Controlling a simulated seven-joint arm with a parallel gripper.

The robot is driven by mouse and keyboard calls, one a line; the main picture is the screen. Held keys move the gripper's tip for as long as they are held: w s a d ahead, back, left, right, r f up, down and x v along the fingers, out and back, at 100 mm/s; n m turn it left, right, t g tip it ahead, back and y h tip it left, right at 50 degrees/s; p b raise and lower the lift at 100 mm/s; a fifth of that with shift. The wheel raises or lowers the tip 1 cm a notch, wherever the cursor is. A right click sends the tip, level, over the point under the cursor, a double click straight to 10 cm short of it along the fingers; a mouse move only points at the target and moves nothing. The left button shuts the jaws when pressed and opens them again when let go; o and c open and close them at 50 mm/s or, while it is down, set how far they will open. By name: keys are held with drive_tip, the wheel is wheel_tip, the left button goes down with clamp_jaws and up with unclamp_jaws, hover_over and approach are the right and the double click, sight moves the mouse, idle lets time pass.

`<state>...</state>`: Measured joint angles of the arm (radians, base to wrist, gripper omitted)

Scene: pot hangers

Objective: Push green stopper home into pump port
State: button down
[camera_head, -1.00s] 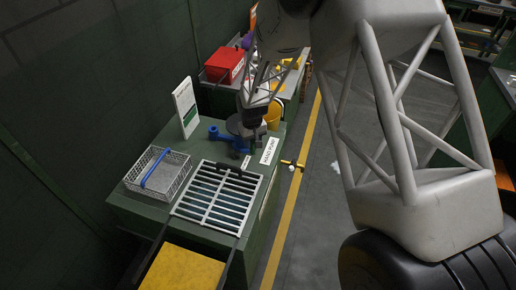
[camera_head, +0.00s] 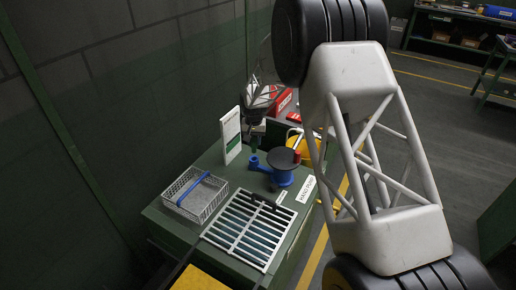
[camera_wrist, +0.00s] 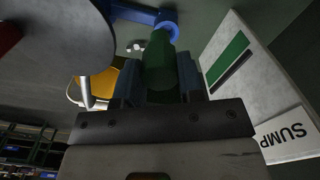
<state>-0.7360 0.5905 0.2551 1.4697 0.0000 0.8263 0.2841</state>
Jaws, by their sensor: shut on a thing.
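The green stopper (camera_wrist: 160,68) is between the fingers of my gripper (camera_wrist: 159,80), which is shut on it. In the head view the stopper (camera_head: 254,144) points down below my gripper (camera_head: 256,128). The blue pump (camera_head: 281,177) stands on the green bench, with a dark round top. Its upright blue port (camera_head: 254,161) is just below the stopper. In the wrist view the stopper's far end overlaps the blue port ring (camera_wrist: 171,24). I cannot tell whether the tip has entered the port.
A white sign board (camera_head: 231,136) stands close to the left of my gripper. A wire basket (camera_head: 196,194) with a blue handle and a slatted grate (camera_head: 249,229) occupy the bench front. A yellow bucket (camera_head: 300,148) and red box (camera_head: 281,104) are behind the pump.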

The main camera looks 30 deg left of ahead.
sight(254, 152)
drive_tip(key=shift+w+a+f+m, duration=0.15)
drive_tip(key=shift+w+a+m, duration=0.45)
drive_tip(key=shift+w, duration=0.25)
drive_tip(key=shift+w+a+f+m, duration=0.15)
drive_tip(key=shift+w+a+m, duration=0.35)
drive_tip(key=shift+w+m, duration=0.3)
drive_tip(key=shift+f, duration=0.1)
drive_tip(key=shift+f, duration=2.8)
drive_tip(key=shift+f, duration=2.05)
drive_tip(key=c, duration=0.7)
unclamp_jaws()
drive_tip(key=shift+o, duration=0.2)
wheel_tip(254, 152, up, 8)
